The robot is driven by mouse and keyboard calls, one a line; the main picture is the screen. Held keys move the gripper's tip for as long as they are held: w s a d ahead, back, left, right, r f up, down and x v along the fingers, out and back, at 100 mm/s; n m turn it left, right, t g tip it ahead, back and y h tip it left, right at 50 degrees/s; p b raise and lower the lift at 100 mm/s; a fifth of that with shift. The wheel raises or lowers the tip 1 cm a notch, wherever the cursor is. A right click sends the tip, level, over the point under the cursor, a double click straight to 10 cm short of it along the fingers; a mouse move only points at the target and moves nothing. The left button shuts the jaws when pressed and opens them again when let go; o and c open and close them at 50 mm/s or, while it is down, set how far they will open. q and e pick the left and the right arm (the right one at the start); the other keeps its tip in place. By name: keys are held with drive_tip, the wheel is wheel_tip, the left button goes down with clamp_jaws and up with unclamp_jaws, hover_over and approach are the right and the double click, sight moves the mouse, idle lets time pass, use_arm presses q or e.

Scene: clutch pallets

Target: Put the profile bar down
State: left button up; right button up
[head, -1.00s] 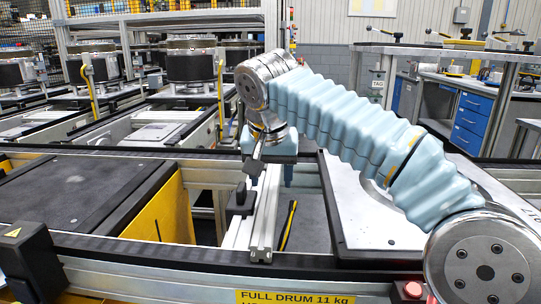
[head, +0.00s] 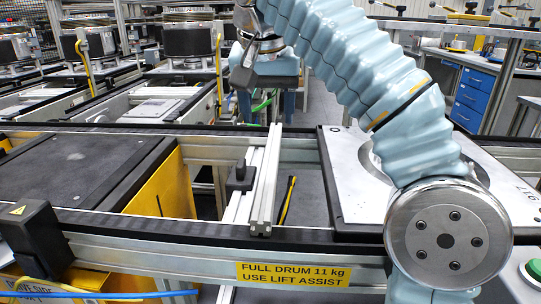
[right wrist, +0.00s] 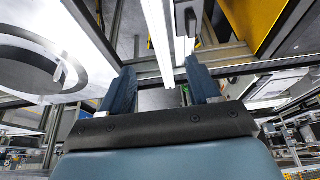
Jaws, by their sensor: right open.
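The profile bar (head: 267,180) is a long silver aluminium bar. It lies lengthwise away from me across the frame of the line, its near end on the dark front rail. My right gripper (head: 268,106) is raised beyond the bar's far end in the head view, its fingers pointing down, apart and empty. In the right wrist view the two dark blue fingers (right wrist: 162,90) are spread wide. The bar (right wrist: 157,40) shows beyond them, apart from both fingers. My left gripper is in neither view.
A black knob-like block (head: 240,178) stands just left of the bar. A black-and-yellow stick (head: 288,200) lies to its right. A white plate with a round opening (head: 350,185) is at right, a dark pallet (head: 75,180) at left. Drums (head: 187,40) stand behind.

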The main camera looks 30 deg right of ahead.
hover_over(271, 157)
drive_tip(key=s+a, duration=0.2)
drive_tip(key=s, duration=0.1)
drive_tip(key=f, duration=0.6)
drive_tip(key=shift+w+d+f, duration=0.2)
drive_tip(key=shift+f, duration=0.05)
drive_tip(key=x, duration=0.5)
drive_tip(key=shift+w+d, duration=0.15)
drive_tip(key=shift+w, duration=0.1)
drive_tip(key=shift+c, duration=0.2)
clamp_jaws()
